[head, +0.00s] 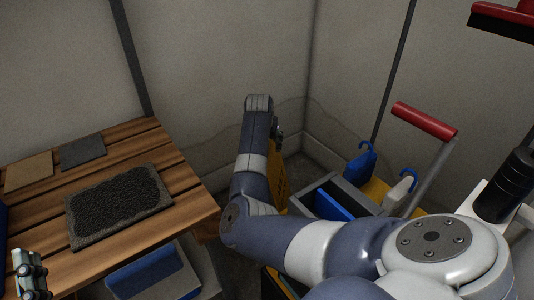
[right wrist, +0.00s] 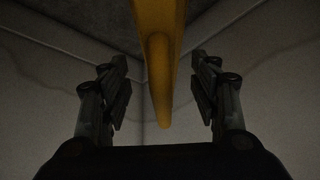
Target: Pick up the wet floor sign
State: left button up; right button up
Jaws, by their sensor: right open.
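The yellow wet floor sign (head: 282,188) stands near the room's corner in the head view, mostly hidden behind my right arm. In the right wrist view its yellow upper end (right wrist: 160,75) runs between the two fingers of my right gripper (right wrist: 162,90). The right gripper is open, with a gap on each side of the sign. In the head view the right gripper (head: 278,132) is mostly hidden behind its own wrist. My left gripper (head: 30,274) shows partly at the lower left edge, beside the wooden bench; its jaws cannot be made out.
A slatted wooden bench (head: 190,200) on the left bears a dark mat (head: 118,203) and flat cloths (head: 82,151). A grey cart with a blue bin (head: 328,204), bottles (head: 361,164) and a red handle (head: 425,119) stands right of the sign. Walls close in behind.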

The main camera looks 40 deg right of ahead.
jog(key=b+x, duration=0.1)
jog(key=x, duration=0.2)
jog(key=shift+w+f+b, duration=0.1)
jog(key=shift+f+b, duration=0.1)
jog(key=shift+b, duration=0.1)
pick_arm(q)
jog(key=s+r+t+h, duration=0.1)
jog(key=s+r+t, duration=0.4)
jog(key=r, duration=0.1)
jog(key=shift+s+a+r+h, duration=0.2)
jog(key=shift+a+r+h, duration=0.1)
jog(key=shift+r+h, duration=0.1)
pick_arm(e)
grip_shut()
jog(key=shift+r, duration=0.1)
